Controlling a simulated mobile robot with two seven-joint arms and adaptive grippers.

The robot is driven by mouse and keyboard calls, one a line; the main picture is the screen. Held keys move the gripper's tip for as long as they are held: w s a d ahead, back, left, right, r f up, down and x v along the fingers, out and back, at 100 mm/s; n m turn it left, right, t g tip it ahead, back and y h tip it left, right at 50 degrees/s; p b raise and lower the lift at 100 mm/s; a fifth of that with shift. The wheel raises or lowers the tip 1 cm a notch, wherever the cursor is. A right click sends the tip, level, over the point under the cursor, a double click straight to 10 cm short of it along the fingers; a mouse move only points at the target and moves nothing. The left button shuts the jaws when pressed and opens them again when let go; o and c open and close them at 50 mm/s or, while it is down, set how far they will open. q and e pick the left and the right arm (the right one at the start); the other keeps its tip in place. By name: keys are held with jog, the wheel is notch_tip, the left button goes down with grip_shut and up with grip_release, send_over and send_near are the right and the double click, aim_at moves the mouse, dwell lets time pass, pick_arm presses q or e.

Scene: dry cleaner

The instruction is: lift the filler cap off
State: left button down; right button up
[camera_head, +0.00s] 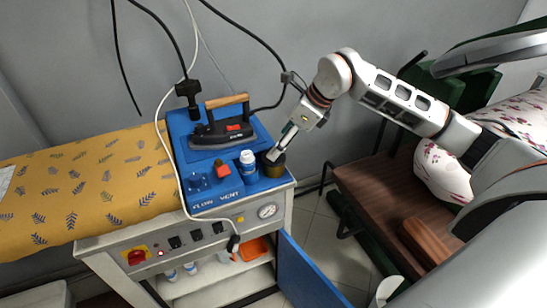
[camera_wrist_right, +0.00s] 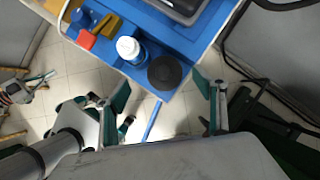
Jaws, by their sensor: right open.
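No part is plainly marked as the filler cap. One round candidate is an olive canister (camera_head: 275,166) at the right front corner of the blue top; in the right wrist view its dark round top (camera_wrist_right: 165,72) shows. Another is a blue lobed knob (camera_head: 197,182) at the front left, partly seen in the wrist view (camera_wrist_right: 80,17). My right gripper (camera_head: 279,147) is open above the canister, its fingers (camera_wrist_right: 166,90) apart on either side of it in the wrist view; contact cannot be told. What seems my left gripper (camera_wrist_right: 22,90) shows small at the wrist view's left.
A white-capped bottle (camera_head: 249,168) stands close beside the canister. A red knob (camera_head: 222,169) is left of it. An iron (camera_head: 222,132) rests behind on the blue top (camera_head: 218,200). Hoses hang around it. A blue door (camera_head: 305,277) stands open below.

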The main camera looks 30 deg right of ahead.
aim_at(280, 160)
jog(key=shift+d+x, duration=0.15)
jog(key=shift+x, duration=1.25)
jog(key=shift+d+x, duration=0.15)
jog(key=shift+x, duration=1.2)
jog(key=shift+w, duration=0.2)
jog(key=c, duration=1.2)
